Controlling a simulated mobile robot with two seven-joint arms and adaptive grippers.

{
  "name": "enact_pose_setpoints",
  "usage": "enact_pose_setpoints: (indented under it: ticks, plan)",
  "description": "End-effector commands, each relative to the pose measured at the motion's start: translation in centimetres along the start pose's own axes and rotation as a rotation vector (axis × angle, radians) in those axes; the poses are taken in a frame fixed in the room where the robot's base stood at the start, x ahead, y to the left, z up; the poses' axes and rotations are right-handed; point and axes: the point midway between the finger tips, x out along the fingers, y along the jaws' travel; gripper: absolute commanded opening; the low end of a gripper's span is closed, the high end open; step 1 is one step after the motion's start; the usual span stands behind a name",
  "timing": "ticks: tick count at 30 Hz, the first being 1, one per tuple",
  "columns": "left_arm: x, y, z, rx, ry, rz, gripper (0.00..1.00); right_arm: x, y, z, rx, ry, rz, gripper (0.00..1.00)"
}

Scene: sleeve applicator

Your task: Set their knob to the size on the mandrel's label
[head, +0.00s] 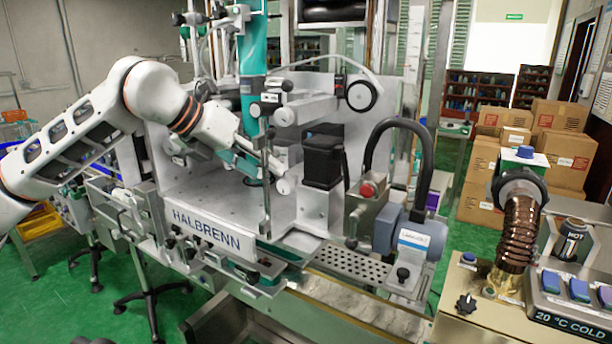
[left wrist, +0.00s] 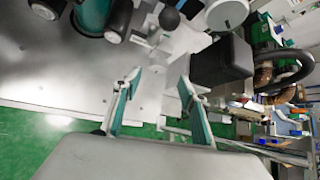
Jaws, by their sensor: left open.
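The HALBRENN machine (head: 215,232) fills the middle of the head view. A teal upright column (head: 252,45) rises from it; I cannot tell whether this is the mandrel, and no size label is readable. Round black knobs sit on the machine, including a large one (head: 361,96) at upper right; I cannot tell which sets the size. My left gripper (head: 250,165) is at the machine, in front of the column's lower part. In the left wrist view its teal-padded fingers (left wrist: 160,105) are spread with nothing between them. My right gripper is not in view.
A black box (head: 323,160), a red button (head: 367,190) and a thick black hose (head: 405,130) stand right of the gripper. A beige console (head: 480,325) with a black dial and a brown ribbed tube (head: 519,235) is at right. Cardboard boxes (head: 562,125) stand behind.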

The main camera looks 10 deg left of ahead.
Motion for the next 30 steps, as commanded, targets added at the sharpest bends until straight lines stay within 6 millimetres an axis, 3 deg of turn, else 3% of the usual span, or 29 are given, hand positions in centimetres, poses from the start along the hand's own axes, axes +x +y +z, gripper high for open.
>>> enact_pose_setpoints:
  ticks: [5, 18, 30]
  plan:
    - [0.4, 0.4, -0.1, 0.014, 0.004, 0.027, 0.42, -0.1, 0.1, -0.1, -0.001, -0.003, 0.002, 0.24]
    - [6.5, 0.5, 0.0, 0.01, 0.004, 0.023, 0.42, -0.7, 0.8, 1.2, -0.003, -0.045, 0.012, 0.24]
    - [7.4, 0.6, 0.0, 0.012, 0.001, 0.023, 0.42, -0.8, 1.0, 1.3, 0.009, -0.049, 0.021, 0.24]
